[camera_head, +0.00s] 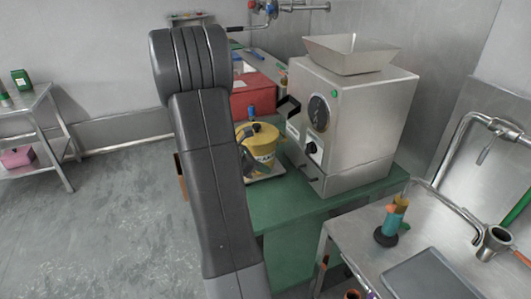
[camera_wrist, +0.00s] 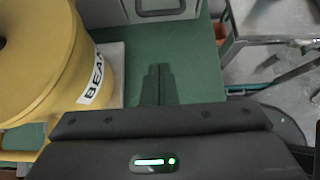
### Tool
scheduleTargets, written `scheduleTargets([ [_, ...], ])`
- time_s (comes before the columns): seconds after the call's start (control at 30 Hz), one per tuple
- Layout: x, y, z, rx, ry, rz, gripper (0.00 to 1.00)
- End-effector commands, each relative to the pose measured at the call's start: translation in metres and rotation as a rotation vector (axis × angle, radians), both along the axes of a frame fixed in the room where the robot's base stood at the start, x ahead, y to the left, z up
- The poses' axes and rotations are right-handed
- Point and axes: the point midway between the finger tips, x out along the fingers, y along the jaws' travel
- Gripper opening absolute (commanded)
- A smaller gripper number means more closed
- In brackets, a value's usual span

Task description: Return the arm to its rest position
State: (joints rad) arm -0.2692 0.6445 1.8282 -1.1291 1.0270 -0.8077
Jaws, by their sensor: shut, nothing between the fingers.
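My arm (camera_head: 207,170) stands raised in the left middle of the head view, and its upper link hides part of the green bench. My gripper (camera_wrist: 159,72) shows in the wrist view with its two thin dark fingers together and nothing between them. It is over the green bench, to the right of a yellow container labelled BEAN (camera_wrist: 62,70), and apart from it in the picture. In the head view the yellow container (camera_head: 262,138) stands upright on a pale plate, partly hidden by my arm. I cannot make out the gripper clearly there.
The metal grinder (camera_head: 358,125) with its hopper (camera_head: 350,54) stands right of the container on the green bench (camera_head: 290,205). A red box (camera_head: 252,98) is behind. A steel counter (camera_head: 345,238) with taps is at the right. Open floor (camera_head: 120,215) lies left.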

Motion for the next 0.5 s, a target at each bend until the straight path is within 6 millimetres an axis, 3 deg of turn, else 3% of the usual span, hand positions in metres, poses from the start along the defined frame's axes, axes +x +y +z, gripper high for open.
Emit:
scheduleTargets([
  [0.33, 0.000, 0.000, 0.000, 0.000, 0.001, -0.001, 0.00],
  [0.5, 0.003, -0.011, -0.010, -0.001, 0.004, -0.003, 0.00],
])
